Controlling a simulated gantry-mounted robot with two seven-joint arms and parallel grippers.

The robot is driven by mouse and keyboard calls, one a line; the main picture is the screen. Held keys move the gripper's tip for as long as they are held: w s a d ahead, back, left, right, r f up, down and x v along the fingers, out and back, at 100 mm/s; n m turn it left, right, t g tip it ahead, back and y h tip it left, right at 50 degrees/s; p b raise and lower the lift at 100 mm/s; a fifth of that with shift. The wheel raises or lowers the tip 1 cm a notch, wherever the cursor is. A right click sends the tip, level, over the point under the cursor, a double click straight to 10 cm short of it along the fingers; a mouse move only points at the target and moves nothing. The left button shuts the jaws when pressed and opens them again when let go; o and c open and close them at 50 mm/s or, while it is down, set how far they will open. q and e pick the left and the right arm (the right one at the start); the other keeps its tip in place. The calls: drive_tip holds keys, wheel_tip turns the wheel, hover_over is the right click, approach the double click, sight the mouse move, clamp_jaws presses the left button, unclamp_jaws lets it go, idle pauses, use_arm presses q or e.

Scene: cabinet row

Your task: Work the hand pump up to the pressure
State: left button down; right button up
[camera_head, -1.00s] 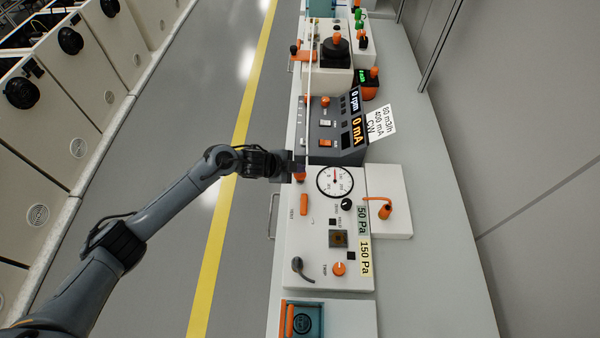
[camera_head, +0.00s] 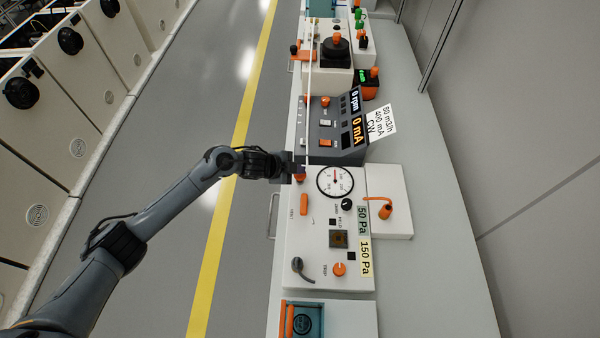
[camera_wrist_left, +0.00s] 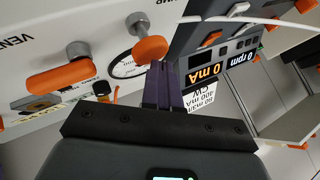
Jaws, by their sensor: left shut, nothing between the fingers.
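The hand pump shows in the left wrist view as an orange knob (camera_wrist_left: 150,49) on a short metal stem, beside a partly cut-off "UMP" label. The round white gauge (camera_head: 335,182) has a red needle pointing roughly upward. Green "50 Pa" (camera_head: 363,219) and yellow "150 Pa" (camera_head: 365,257) tags sit on the panel. My right gripper is out of view.
An orange vent lever (camera_wrist_left: 60,77) lies left of the pump in the wrist view. A black knob (camera_head: 347,204) and a dark handle (camera_head: 302,268) stand on the same panel. The grey meter unit (camera_head: 330,132) reads 0 rpm and 0 mA. The aisle floor (camera_head: 205,140) is clear.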

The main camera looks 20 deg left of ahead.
use_arm(q)
drive_tip(key=shift+f, duration=0.3)
drive_tip(key=shift+f+b, duration=0.45)
drive_tip(key=shift+f, duration=0.1)
idle(0.4)
drive_tip(key=shift+r, duration=0.15)
drive_tip(key=shift+r+p, duration=0.35)
drive_tip(key=shift+p, duration=0.15)
drive_tip(key=shift+r+p, duration=1)
drive_tip(key=shift+r, duration=0.05)
drive_tip(key=shift+r, duration=0.25)
wheel_tip(320, 180, up, 4)
drive_tip(key=p, duration=0.5)
drive_tip(key=shift+r, duration=0.25)
